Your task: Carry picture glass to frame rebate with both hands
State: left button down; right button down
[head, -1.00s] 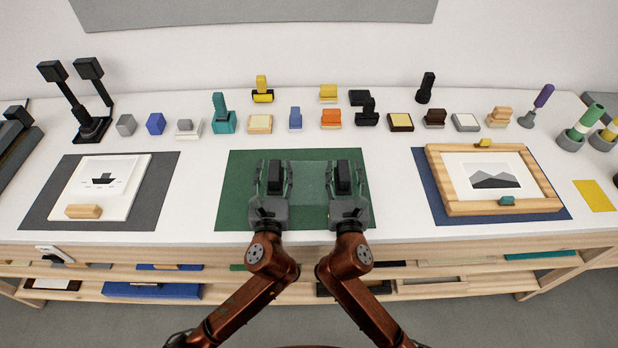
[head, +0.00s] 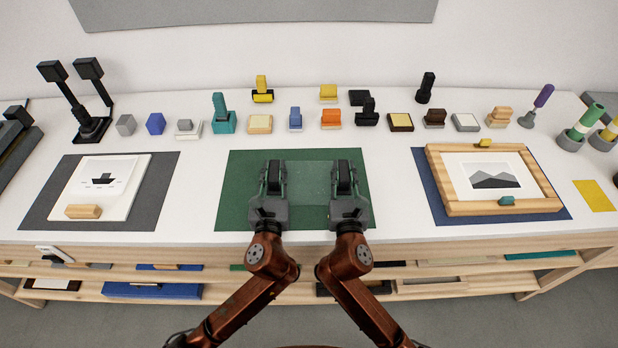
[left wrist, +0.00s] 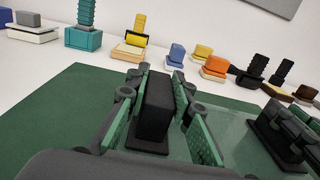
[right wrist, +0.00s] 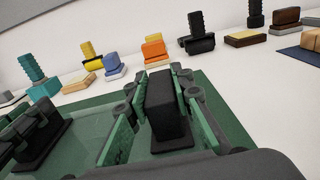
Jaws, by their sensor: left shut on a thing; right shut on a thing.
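The picture glass (head: 308,188) is a clear pane over the green mat (head: 237,200) in the middle of the bench. Two black grip blocks stand on it, the left block (left wrist: 156,108) and the right block (right wrist: 167,105). My left gripper (head: 273,176) is shut on the left block, and my right gripper (head: 345,176) is shut on the right block. The glass looks flat and at or close to the mat; any gap is too small to tell. The wooden frame (head: 442,180) lies on a blue mat at the right, with a mountain picture inside it.
A yellow block (head: 484,143) and a teal block (head: 507,201) sit on the frame's far and near rails. Several small blocks and tools line the back of the bench. A grey mat (head: 52,205) with a boat picture lies left. White bench (head: 393,195) between the mats is clear.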

pick_arm(q)
jog(key=shift+r, duration=0.1)
pick_arm(e)
jog(key=shift+r, duration=0.1)
